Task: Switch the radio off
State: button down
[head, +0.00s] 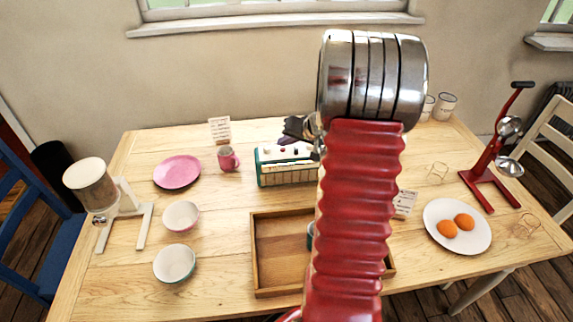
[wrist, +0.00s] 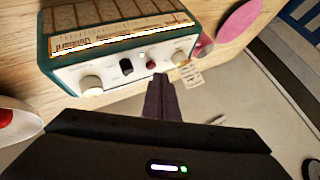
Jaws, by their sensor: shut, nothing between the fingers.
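The green and cream radio (head: 287,172) stands on the table, left of my arm in the head view. In the wrist view the radio (wrist: 115,30) shows a brightly glowing dial strip. Its pale control panel (wrist: 110,76) carries a cream knob (wrist: 92,85), a black switch (wrist: 126,67), a red button (wrist: 151,65) and a second cream knob (wrist: 178,57). A small pale light spot shows between switch and button. My gripper (wrist: 161,80) is shut and empty, its tips close to the red button; I cannot tell whether they touch. In the head view my gripper (head: 296,129) is partly hidden by my arm.
A pink mug (head: 228,159) and pink plate (head: 177,172) are left of the radio. A wooden tray (head: 283,253) lies in front, partly behind my arm. A note card (head: 220,130) stands behind the mug. Bowls, a white machine (head: 125,205) and a plate of eggs (head: 445,245) are farther out.

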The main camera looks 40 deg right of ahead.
aim_at(285, 153)
jog(key=shift+f, duration=0.15)
dwell(0.4)
jog(key=shift+f, duration=0.25)
dwell(0.5)
jog(key=shift+r, duration=0.5)
notch_tip(285, 153, up, 6)
jog(key=shift+f, duration=0.1)
dwell(1.0)
jog(key=shift+s, duration=0.1)
dwell(0.5)
